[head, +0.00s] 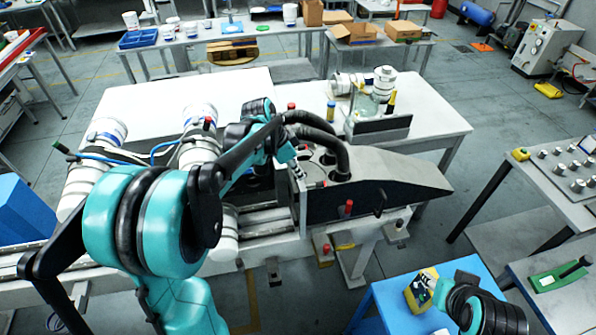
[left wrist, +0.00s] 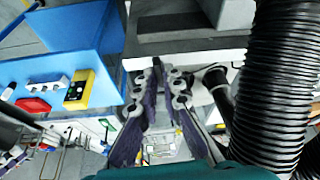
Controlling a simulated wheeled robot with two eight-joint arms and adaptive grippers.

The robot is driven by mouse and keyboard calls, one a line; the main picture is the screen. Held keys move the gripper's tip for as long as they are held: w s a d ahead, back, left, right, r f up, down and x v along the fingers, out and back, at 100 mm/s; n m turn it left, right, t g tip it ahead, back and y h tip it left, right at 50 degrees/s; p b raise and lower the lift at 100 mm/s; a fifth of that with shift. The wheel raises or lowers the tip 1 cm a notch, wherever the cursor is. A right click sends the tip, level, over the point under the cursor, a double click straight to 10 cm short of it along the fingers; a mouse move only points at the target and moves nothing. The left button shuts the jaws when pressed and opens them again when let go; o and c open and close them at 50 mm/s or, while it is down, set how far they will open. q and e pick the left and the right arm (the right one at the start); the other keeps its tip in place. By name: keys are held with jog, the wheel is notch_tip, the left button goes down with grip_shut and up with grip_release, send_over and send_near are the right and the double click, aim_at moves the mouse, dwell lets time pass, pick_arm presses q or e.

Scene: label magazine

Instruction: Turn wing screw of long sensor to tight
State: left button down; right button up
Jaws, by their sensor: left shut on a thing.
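My left gripper (head: 298,170) reaches down to the light top at the left end of the dark-sided machine housing (head: 375,205), beside the black hoses. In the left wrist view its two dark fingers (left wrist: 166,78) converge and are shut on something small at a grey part. That thing is mostly hidden between the tips; by its place it seems to be the wing screw. The long sensor is too small and too covered to make out, and the screw's angle cannot be told.
Thick black ribbed hoses (left wrist: 278,85) stand close to the right of my left gripper. A blue table (head: 385,308) with a yellow box (head: 421,291) stands in front.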

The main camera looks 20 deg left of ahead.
pick_arm(q)
jog(key=c, duration=1.7)
grip_release()
jog(key=v, duration=1.2)
jog(key=s+d+f+n+t+y+b, duration=0.1)
jog(key=s+d+f+n+b, duration=0.2)
jog(key=s+f+b, duration=0.3)
jog(key=s+d+f+n+t+y+b, duration=0.1)
jog(key=s+f+b, duration=0.5)
jog(key=f, duration=0.7)
jog(key=s+d+f+n+t+y+b, duration=0.1)
jog(key=s+d+f+n+b, duration=0.3)
jog(key=f+b, duration=0.4)
jog(key=shift+s+d+f+n+t, duration=0.15)
jog(key=shift+s+f+n+t, duration=0.1)
jog(key=shift+s+f+n, duration=0.25)
jog(key=shift+s+d+f+n+t, duration=0.2)
jog(key=shift+s+f+n+t, duration=0.1)
jog(key=shift+s+f, duration=0.25)
